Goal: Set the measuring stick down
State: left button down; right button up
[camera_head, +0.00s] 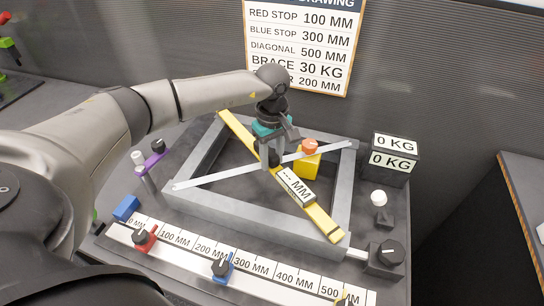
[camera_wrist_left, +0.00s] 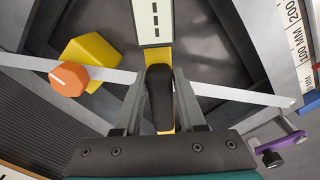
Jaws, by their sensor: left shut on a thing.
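The measuring stick (camera_head: 318,212) is a long yellow bar with a white display reading "--- MM". It spans the grey rectangular frame (camera_head: 250,212) diagonally, from the far left corner to the near right corner. My left gripper (camera_head: 270,162) is shut on the stick's dark grip near its middle. In the left wrist view the black grip (camera_wrist_left: 160,88) sits between my two fingers, with the display (camera_wrist_left: 152,22) beyond it. I cannot tell whether the stick's ends touch the frame. My right gripper is not in view.
A pale metal strip (camera_head: 215,176) crosses the frame on the other diagonal. A yellow block (camera_head: 306,168) with an orange knob stands beside the stick. A ruler rail (camera_head: 290,277) with red and blue stops runs in front. A load display (camera_head: 393,158) reads "0 KG".

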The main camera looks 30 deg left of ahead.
aim_at(272, 154)
pick_arm(q)
jog(key=shift+f+b, duration=0.3)
jog(key=shift+b, duration=0.05)
jog(key=c, duration=0.5)
grip_release()
jog(key=shift+r, duration=0.1)
jog(key=shift+r+p, duration=0.3)
jog(key=shift+p, duration=0.15)
notch_tip(272, 154, up, 12)
